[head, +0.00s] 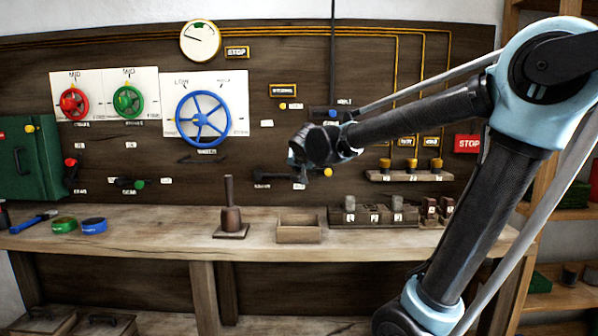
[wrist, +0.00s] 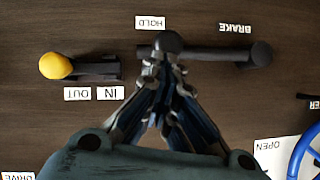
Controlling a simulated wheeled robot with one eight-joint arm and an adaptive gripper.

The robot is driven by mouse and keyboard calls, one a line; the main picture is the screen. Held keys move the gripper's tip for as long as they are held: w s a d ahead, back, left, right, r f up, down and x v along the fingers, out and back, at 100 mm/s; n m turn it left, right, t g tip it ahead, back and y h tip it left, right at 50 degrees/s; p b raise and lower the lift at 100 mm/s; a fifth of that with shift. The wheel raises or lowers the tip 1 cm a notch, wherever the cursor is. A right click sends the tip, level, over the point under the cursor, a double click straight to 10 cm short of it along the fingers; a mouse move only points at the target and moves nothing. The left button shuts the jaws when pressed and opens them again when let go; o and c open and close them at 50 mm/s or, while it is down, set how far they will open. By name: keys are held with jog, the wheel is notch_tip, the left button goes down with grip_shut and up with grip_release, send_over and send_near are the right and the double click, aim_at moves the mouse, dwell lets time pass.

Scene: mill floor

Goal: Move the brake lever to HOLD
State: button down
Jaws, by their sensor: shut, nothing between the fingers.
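The brake lever (wrist: 210,54) is a dark bar lying nearly level on the dark panel. In the wrist view its round pivot (wrist: 262,53) is at the right and its dark ball knob (wrist: 168,42) at the left. The HOLD label (wrist: 150,22) is just beside the knob; the BRAKE label (wrist: 235,29) is nearer the pivot. My gripper (wrist: 167,66) is shut and empty, its tips right at the knob; I cannot tell if they touch. In the head view my gripper (head: 300,172) covers the knob end, and the lever (head: 272,175) shows to its left.
A yellow-knobbed slider (wrist: 58,66) with IN and OUT labels sits close beside the knob. The blue handwheel (head: 203,117) is left of my gripper in the head view. Below, the bench holds a wooden box (head: 299,236) and an upright dark post (head: 230,218).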

jog(key=w+r+v, duration=0.1)
jog(key=r+v, duration=0.1)
jog(key=v, duration=1)
jog(key=shift+r, duration=0.4)
